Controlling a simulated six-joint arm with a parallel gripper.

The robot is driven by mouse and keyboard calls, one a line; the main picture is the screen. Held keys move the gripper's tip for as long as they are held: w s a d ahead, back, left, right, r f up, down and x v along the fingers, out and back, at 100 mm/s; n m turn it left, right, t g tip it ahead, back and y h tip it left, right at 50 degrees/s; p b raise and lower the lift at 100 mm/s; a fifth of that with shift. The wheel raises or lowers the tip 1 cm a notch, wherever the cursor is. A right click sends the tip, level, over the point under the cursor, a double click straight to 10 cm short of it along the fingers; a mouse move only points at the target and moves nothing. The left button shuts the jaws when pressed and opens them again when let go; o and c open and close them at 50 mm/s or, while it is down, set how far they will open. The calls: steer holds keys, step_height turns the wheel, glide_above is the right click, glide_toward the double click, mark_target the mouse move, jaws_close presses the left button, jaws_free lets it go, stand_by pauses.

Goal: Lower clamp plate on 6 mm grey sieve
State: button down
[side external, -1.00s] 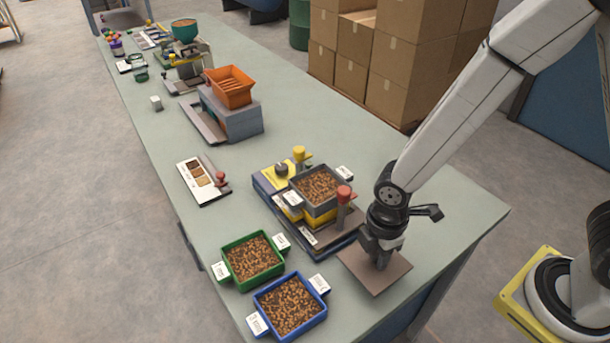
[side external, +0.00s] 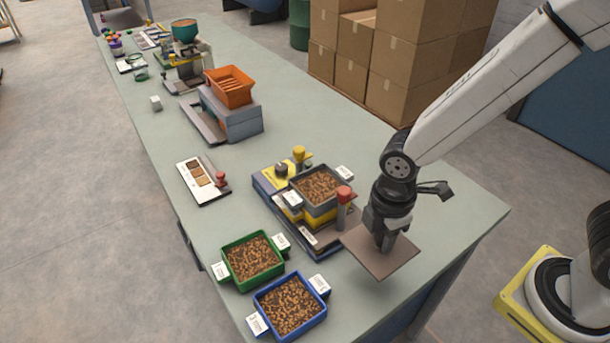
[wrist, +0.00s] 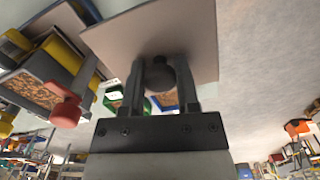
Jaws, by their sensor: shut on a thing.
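My gripper (side external: 386,243) is shut on the black knob (wrist: 159,75) of a flat brownish-grey square plate, the clamp plate (side external: 402,262). The plate hangs roughly level above the near right end of the bench, and it also fills the upper middle of the wrist view (wrist: 180,35). The grey sieve (side external: 325,206), full of brown pellets, sits on a yellow and blue machine (side external: 263,184) to the left of the plate. The plate is apart from the sieve, with a red-knobbed post (side external: 344,194) between them. The sieve's size marking is not readable.
A green tray (side external: 228,268) and a blue tray (side external: 318,318), both with brown pellets, stand left of the plate. A yellow knob (side external: 299,153) rises behind the sieve. A sample board (side external: 194,183) lies farther left. Bench to the right of the machine is clear.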

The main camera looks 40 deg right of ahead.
stand_by(0.3)
step_height(320, 180, up, 15)
steer(key=w+f, duration=0.1)
steer(key=w, duration=1.7)
steer(key=shift+f, duration=2.25)
steer(key=shift+f, duration=0.2)
steer(key=shift+f, duration=3)
steer(key=shift+f, duration=0.7)
